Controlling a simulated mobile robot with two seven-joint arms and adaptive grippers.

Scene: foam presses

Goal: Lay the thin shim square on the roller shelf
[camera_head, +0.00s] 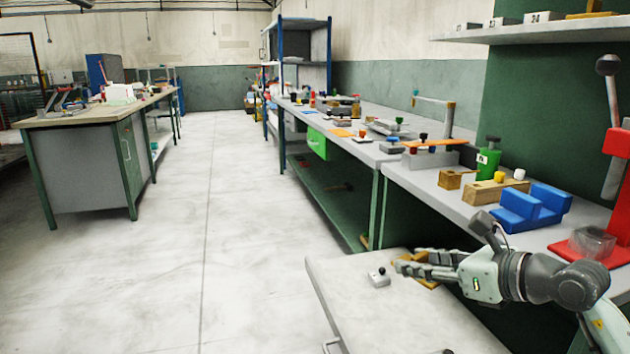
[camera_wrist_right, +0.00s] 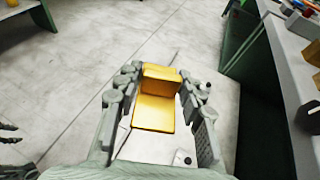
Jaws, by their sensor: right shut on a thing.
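My right gripper (camera_head: 405,264) is shut on a yellow-orange piece (camera_wrist_right: 155,115), probably the shim. In the right wrist view the piece shows two flat faces meeting at a step, between both fingers (camera_wrist_right: 160,100). In the head view the fingers partly hide it (camera_head: 428,284). It is over a pale low top (camera_head: 340,290) with a handle, which may be the roller shelf; I cannot tell whether it touches. Dark finger-like parts at the left edge of the right wrist view may be my left gripper (camera_wrist_right: 10,134); its state is unclear.
A small block with a black knob (camera_head: 379,278) stands on the pale top, left of my fingers.

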